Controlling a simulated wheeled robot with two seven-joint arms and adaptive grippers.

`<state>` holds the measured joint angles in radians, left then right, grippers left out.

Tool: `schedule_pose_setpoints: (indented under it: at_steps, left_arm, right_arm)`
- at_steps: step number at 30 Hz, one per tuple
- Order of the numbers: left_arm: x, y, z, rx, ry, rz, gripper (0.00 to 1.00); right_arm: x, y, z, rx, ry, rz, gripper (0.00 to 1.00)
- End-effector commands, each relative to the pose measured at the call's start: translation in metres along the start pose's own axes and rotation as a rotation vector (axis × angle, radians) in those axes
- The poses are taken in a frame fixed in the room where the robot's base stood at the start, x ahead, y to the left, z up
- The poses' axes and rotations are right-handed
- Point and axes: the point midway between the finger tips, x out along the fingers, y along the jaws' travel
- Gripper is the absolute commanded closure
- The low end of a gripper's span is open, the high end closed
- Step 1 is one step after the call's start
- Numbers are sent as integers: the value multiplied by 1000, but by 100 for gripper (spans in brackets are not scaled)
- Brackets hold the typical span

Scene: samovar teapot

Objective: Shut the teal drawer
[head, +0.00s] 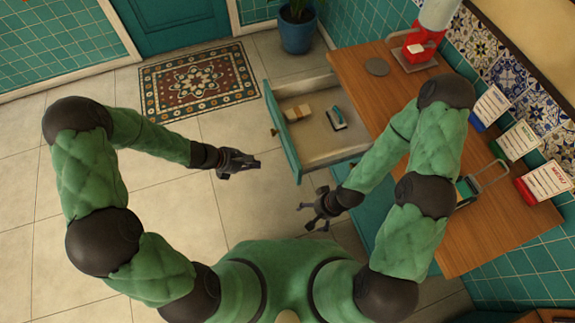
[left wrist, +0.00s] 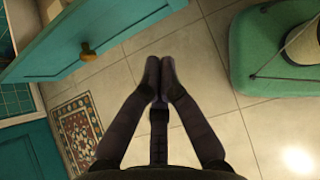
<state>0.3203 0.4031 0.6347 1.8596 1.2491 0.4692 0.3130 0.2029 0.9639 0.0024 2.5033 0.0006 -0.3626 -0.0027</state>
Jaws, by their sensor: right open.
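The teal drawer (head: 283,140) is pulled well out from the wooden counter in the head view. Its front panel faces left and carries a small brass knob (head: 273,132). Inside lie a tan block-like item (head: 297,113) and a teal and white item (head: 336,119). My left gripper (head: 256,163) is left of the drawer front, apart from it. In the left wrist view its fingertips (left wrist: 159,72) meet with nothing between them, and the drawer front (left wrist: 125,28) and knob (left wrist: 87,49) are at upper left. My right gripper (head: 305,217) is open and empty, below the drawer's near end.
The wooden counter (head: 374,92) bears a red machine (head: 418,52), a round disc (head: 377,67) and several card boxes along the tiled wall. A blue plant pot (head: 297,34) stands beyond the drawer. A patterned mat (head: 200,76) lies on the tiled floor, which is free at left.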

Motion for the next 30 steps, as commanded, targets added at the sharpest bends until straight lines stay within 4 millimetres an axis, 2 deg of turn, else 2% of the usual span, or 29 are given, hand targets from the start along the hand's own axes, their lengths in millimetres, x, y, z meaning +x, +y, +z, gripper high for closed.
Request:
schedule_pose_setpoints:
  at_steps: [4,8,21,24,30]
  left_arm:
    - [7,4,2,-18,-14,10,100]
    - [25,3,1,-16,-12,7,100]
    - [106,3,2,-13,-10,6,100]
    - [114,4,16,-11,-11,7,100]
    - [125,4,29,-12,-10,8,100]
  right_arm:
    - [4,1,0,-1,0,0,0]
    - [11,4,0,-1,0,0,0]
    - [40,14,-2,0,0,0,0]
    - [43,15,-2,0,0,0,0]
    - [46,16,-2,0,0,0,0]
